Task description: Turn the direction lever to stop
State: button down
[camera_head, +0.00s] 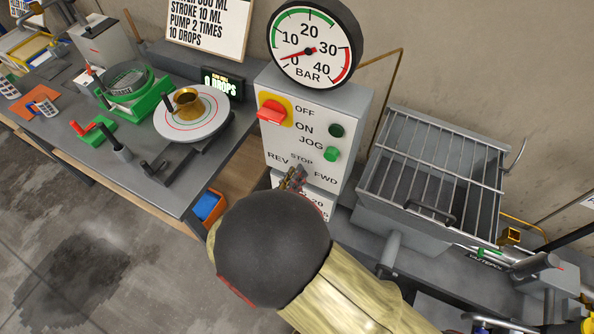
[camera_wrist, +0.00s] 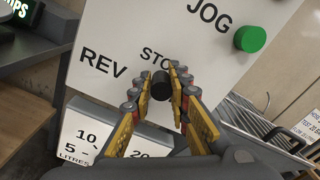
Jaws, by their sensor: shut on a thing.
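The control box (camera_head: 300,133) carries REV, STOP and FWD labels low on its front face. The direction lever (camera_wrist: 162,86) is a dark stub just below the STOP label in the wrist view, between the REV and FWD sides. My gripper (camera_wrist: 169,95) has its yellow fingers closed around the lever's end. In the head view my gripper (camera_head: 292,180) is at the box's lower front, largely covered by my arm. The fingers hide part of the STOP label and the lever's base, so its exact angle is hard to tell.
A red switch (camera_head: 271,111) and a green JOG button (camera_head: 332,154) sit above on the box. A pressure gauge (camera_head: 308,50) stands on top. A gridded hopper (camera_head: 430,170) is at the right. A workbench (camera_head: 60,130) with tools lies at the left.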

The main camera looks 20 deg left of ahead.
jog(key=shift+d+f+n, duration=0.1)
jog(key=shift+f+n, duration=0.15)
jog(key=shift+n, duration=0.05)
jog(key=c, duration=2.1)
grip_release()
jog(key=o, duration=0.4)
jog(key=shift+a+r, duration=0.15)
jog(key=shift+a, duration=0.05)
jog(key=shift+r, duration=0.2)
notch_tip(320, 180, up, 10)
jog(key=shift+f, duration=0.1)
